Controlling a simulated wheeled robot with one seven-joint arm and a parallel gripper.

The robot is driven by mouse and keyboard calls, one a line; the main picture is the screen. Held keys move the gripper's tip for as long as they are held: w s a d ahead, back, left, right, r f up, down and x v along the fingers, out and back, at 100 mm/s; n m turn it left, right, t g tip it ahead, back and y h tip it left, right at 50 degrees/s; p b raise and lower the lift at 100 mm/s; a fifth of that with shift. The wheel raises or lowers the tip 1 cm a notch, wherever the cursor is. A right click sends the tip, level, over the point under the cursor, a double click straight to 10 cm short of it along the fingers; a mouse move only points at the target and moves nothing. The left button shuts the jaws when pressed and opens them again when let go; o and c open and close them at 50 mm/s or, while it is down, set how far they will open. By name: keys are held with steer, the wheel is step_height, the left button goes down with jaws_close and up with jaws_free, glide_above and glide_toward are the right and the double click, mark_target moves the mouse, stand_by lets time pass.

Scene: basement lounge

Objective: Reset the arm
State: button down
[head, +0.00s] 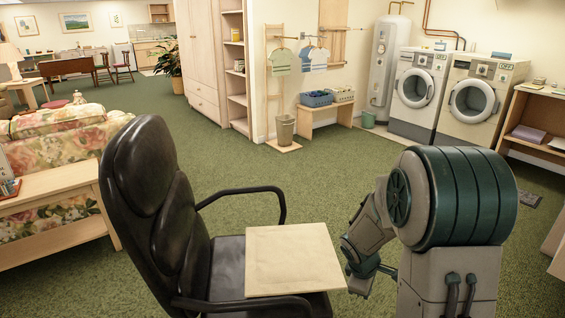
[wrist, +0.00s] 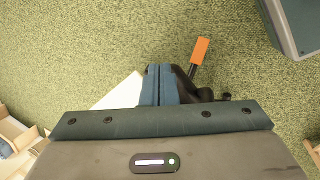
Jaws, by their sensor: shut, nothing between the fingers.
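My gripper (wrist: 158,70) shows in the wrist view with its two blue-grey fingers pressed together and nothing between them. It points down over the green carpet. In the head view my arm is bent at the right, and its lower end hangs just right of the chair seat; the fingertips are not clear there. A flat tan package or board (head: 292,260) lies on the seat of a black office chair (head: 150,190). A pale corner, probably of that package (wrist: 122,92), shows left of the fingers in the wrist view.
A dark piece with an orange end (wrist: 200,50) lies right of the fingers; I cannot tell what it is. A wooden side table (head: 55,183) and floral sofa stand left. Washing machines (head: 418,92) and a shelf stand back right. Carpet behind the chair is clear.

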steer(key=s+a+r+m+y+p, duration=0.1)
steer(key=s+r+m+p, duration=0.3)
steer(key=r, duration=0.6)
steer(key=s+a+r+m+y+p, duration=0.1)
steer(key=s+a+r+m+p, duration=0.2)
steer(key=s+r, duration=0.6)
steer(key=s+a+r+m+y+p, duration=0.1)
steer(key=s+a+r+m+p, duration=0.2)
steer(key=r, duration=0.7)
steer(key=s+m+p, duration=0.2)
steer(key=s, duration=0.1)
steer(key=shift+s+r+t, duration=0.3)
steer(key=shift+r, duration=0.05)
steer(key=shift+a, duration=0.15)
